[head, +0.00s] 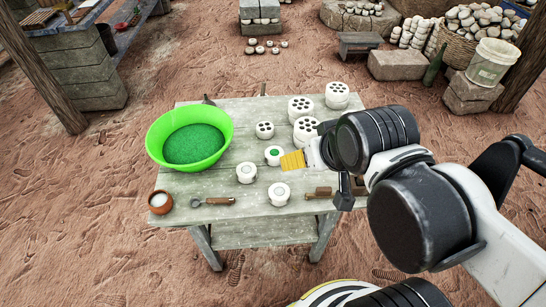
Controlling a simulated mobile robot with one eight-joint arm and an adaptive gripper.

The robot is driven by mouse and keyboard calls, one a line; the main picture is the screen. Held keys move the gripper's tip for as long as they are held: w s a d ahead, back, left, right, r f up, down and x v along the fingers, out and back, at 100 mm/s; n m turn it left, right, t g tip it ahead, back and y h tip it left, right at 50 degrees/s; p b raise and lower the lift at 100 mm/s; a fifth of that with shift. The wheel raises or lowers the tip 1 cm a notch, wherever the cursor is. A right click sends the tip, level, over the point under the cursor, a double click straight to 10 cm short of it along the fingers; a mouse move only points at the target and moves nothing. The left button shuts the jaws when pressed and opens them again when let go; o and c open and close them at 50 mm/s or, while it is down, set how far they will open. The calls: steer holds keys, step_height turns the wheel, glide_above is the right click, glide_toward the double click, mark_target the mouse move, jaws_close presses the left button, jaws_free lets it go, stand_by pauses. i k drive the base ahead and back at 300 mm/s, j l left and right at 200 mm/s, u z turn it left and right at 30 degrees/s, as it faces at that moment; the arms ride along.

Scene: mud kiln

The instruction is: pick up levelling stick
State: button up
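A weathered wooden table (262,232) stands in front of me in the head view. No thing on it is clearly a levelling stick. A short brown wooden piece (319,193) lies near the table's front right edge, and my arm hides what is just right of it. A tool with a dark metal end and brown handle (218,201) lies near the front left edge.
A green basin (218,128) of green powder sits at the table's left. A small bowl (160,202) is at the front left corner. Several white perforated moulds (301,107) stand at the back and middle. A basket (460,45) and bucket (491,62) are behind right.

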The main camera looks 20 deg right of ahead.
mark_target(322, 192)
steer(key=k+z, duration=0.15)
steer(key=z, duration=0.3)
steer(key=k+z, duration=0.1)
steer(key=z, duration=0.4)
steer(key=k+l+z, duration=0.1)
steer(key=z, duration=0.35)
